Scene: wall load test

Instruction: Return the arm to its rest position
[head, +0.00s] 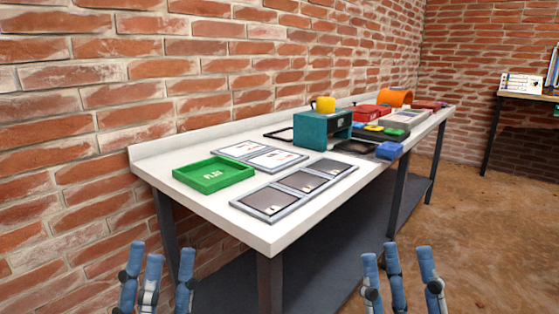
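My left gripper (156,272) is at the bottom left of the head view. Its blue fingers point up, spread apart with nothing between them. My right gripper (397,268) is at the bottom, right of the middle, also with blue fingers spread and empty. Both are in front of the workbench (240,225) and appear apart from it. Only the fingers show; the wrists and arms are cut off by the lower edge of the picture.
The bench stands along a brick wall. On it are a green tray (213,183), a dark three-part panel (270,201), white cards (276,160), a teal box (321,132) and a blue block (389,151). Brown floor (480,220) is clear at right.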

